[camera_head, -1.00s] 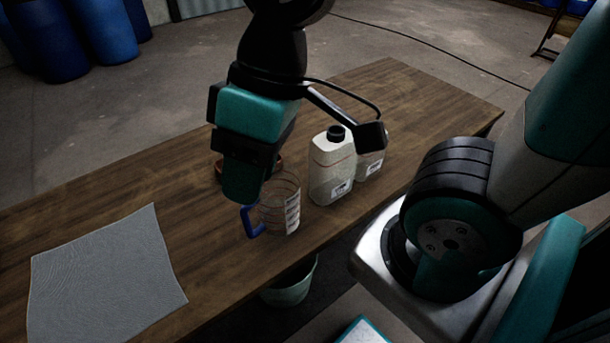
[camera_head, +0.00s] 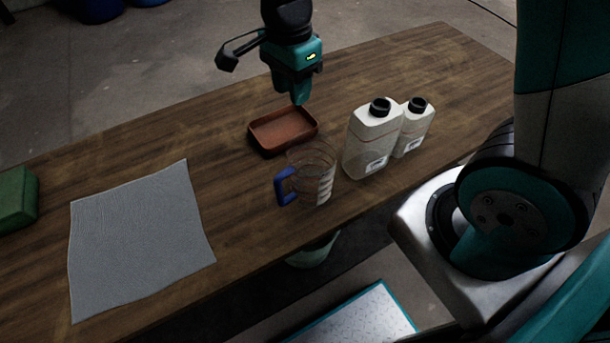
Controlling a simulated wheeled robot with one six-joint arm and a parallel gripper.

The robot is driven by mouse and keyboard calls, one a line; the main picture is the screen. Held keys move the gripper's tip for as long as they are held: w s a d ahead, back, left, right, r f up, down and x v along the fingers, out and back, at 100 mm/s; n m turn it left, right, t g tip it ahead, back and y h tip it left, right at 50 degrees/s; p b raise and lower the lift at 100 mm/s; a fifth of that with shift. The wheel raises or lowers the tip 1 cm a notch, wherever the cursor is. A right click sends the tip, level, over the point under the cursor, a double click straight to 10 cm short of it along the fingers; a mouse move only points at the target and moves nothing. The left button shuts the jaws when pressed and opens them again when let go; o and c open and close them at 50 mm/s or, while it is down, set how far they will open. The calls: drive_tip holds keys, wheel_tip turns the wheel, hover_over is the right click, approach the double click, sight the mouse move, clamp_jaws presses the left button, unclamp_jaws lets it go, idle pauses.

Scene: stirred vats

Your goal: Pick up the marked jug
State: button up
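A clear jug (camera_head: 316,172) with a blue handle and white scale markings stands upright on the wooden table (camera_head: 235,190), near its front edge. Its handle points left. My gripper (camera_head: 300,100) hangs above the far side of the table, over the back of the reddish-brown tray and behind the jug, apart from it. The fingers point down and seem to hold nothing, but the gap between them is not visible from here.
The reddish-brown tray (camera_head: 284,143) lies just behind the jug. Two white bottles with black caps, one larger (camera_head: 371,140) and one smaller (camera_head: 414,128), stand close to its right. A grey mat (camera_head: 140,240) lies left; a green object (camera_head: 16,197) is farther left.

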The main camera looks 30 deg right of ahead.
sight(297, 149)
drive_tip(key=f, duration=0.5)
drive_tip(key=f+p, duration=0.1)
drive_tip(key=f, duration=1)
drive_tip(key=shift+s, duration=0.35)
clamp_jaws()
